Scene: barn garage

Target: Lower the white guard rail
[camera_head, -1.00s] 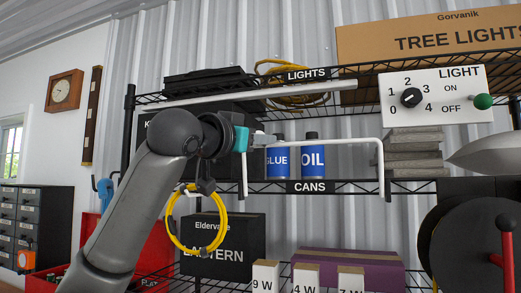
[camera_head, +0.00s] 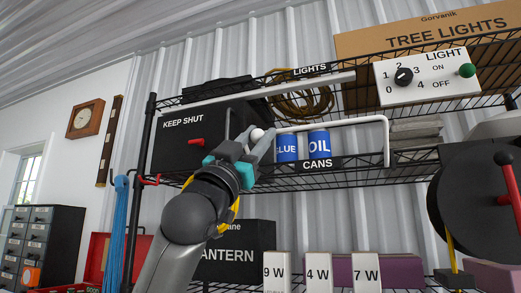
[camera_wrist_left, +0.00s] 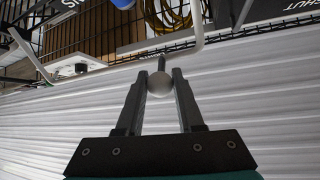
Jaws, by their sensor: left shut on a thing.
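The white guard rail (camera_head: 345,121) is a bent tube standing up in front of the blue GLUE can (camera_head: 287,147) and OIL can (camera_head: 318,143) on the CANS shelf. Its right leg drops to the shelf edge; part of its left side is behind my gripper. My left gripper (camera_head: 256,142) reaches up from below and is shut on the rail's round white knob. In the left wrist view the knob (camera_wrist_left: 160,84) sits between both fingers, its short stem pointing to the rail (camera_wrist_left: 120,65). My right gripper is not in view.
A black KEEP SHUT box (camera_head: 185,145) with a red handle stands left of the gripper. A light switch panel (camera_head: 425,78) is at upper right. Labelled white boxes (camera_head: 318,272) stand below, and a dark reel (camera_head: 480,215) is at right.

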